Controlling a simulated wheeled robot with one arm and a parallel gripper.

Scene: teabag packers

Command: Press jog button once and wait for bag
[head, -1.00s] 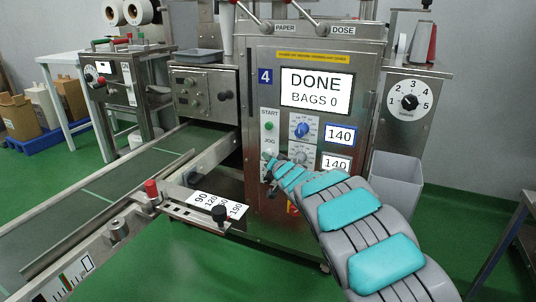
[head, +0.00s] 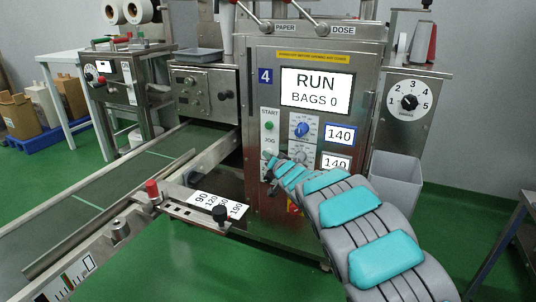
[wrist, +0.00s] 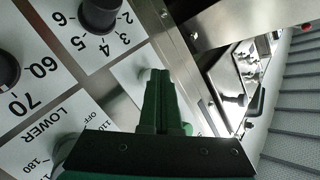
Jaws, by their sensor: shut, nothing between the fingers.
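The packing machine (head: 340,190) has a screen (head: 315,90) reading RUN, BAGS 0. On its front a white strip holds the green START button (head: 269,126) above the JOG label (head: 269,141). My gripper (head: 271,161) is at the strip just below that label, with my arm reaching in from the lower right. In the wrist view my gripper (wrist: 157,76) has its green fingers shut and empty, with tips against or very near the white plate. The jog button itself is hidden by the fingers, so I cannot see whether it is pressed in. No bag shows.
Dials (head: 302,130) and a small 140 display (head: 340,134) sit right of the strip. The conveyor belt (head: 125,175) runs along the left with a guide rail and red knob (head: 152,188). A grey bin (head: 396,182) stands at the right.

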